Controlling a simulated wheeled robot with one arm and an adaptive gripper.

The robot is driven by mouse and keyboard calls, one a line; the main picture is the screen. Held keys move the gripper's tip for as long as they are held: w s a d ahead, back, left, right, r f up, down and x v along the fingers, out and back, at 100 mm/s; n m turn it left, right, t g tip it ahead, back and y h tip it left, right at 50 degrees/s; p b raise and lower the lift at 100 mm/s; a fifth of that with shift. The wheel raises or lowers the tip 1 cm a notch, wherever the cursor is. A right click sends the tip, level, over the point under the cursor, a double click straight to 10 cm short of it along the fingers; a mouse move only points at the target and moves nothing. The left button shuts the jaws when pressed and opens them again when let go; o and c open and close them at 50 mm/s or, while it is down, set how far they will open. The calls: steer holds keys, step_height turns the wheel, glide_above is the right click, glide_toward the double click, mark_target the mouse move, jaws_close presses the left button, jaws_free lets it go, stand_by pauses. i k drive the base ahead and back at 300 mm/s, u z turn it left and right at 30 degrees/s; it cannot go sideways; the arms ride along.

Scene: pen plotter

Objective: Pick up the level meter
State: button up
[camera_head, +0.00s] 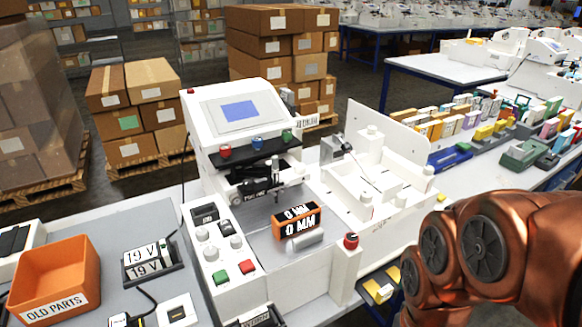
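An orange and black box with "0 MM" readouts (297,222), which I take to be the level meter, sits on the grey bed of the white pen plotter (232,110). A pale cylinder (305,241) lies just in front of it. My copper-coloured arm fills the lower right of the picture. My gripper is not in view, so its state and its place relative to the meter are hidden.
The plotter's pen head (275,190) hangs just behind the meter. A control panel with buttons (220,250) stands left of it, a white fixture (375,180) right. An orange "OLD PARTS" bin (55,275) and a "19 V" display unit (150,262) are at the left.

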mark_target(287, 224)
steer(key=u, duration=3.55)
steer(key=k, duration=0.95)
steer(key=z, duration=1.3)
